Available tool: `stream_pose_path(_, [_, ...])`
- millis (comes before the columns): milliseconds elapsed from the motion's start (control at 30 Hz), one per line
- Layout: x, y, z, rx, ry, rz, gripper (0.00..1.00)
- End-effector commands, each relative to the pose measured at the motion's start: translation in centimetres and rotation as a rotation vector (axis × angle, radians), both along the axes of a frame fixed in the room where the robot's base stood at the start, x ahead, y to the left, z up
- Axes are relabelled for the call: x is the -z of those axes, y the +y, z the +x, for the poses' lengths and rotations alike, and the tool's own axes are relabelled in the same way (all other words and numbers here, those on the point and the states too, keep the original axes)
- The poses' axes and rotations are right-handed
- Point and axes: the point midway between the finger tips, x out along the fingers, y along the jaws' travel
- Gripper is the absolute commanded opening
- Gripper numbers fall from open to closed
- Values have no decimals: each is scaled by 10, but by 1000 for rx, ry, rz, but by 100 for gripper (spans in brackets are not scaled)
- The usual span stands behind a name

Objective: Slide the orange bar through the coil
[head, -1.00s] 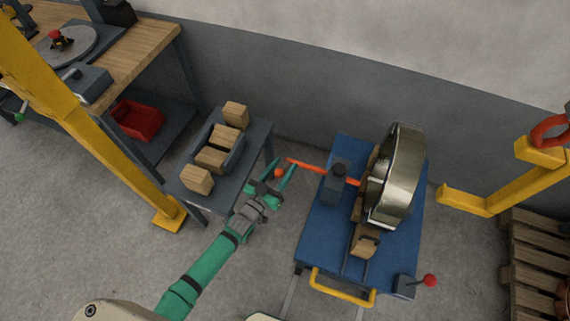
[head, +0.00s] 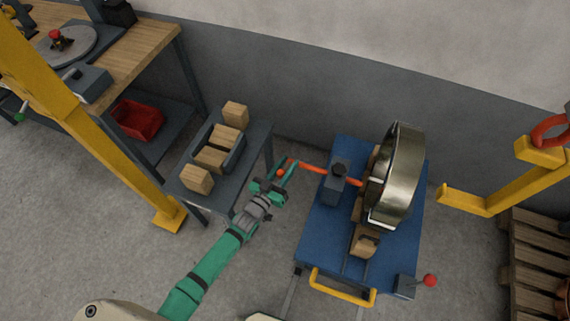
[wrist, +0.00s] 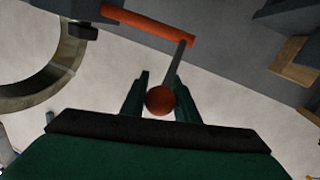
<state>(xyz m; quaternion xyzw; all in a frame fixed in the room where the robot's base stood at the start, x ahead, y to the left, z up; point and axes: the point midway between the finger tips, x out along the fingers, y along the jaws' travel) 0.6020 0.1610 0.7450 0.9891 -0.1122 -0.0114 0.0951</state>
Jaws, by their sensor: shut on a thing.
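The orange bar (head: 314,168) runs left to right through a grey post with a black knob (head: 337,171). Its right end meets the left side of the brass-coloured coil (head: 403,178) in the head view; I cannot tell whether it is inside the opening. The coil stands upright on the blue cart (head: 318,245), and part of it shows in the wrist view (wrist: 62,68). My gripper (head: 281,171) is shut on the round orange knob (wrist: 160,100). A thin grey rod joins this knob to the bar's left end (wrist: 187,43).
Wooden blocks (head: 364,246) stand by the coil on the cart. A grey table (head: 225,192) with wooden blocks is left of my gripper. A yellow post (head: 85,130) stands at left, a yellow bracket (head: 490,202) and pallet (head: 535,255) at right. Floor shows between table and cart.

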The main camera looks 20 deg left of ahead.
Motion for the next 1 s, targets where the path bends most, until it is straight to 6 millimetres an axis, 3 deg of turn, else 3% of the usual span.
stream_pose_path(300, [-2, -74, -2, 4, -5, -9, 0])
stream_pose_path(533, [-2, -120, -3, 3, -4, -6, 0])
stream_pose_path(700, [-2, -145, -4, 4, -5, -5, 0])
stream_pose_path(1000, [-1, -163, -5, 6, -3, -3, 0])
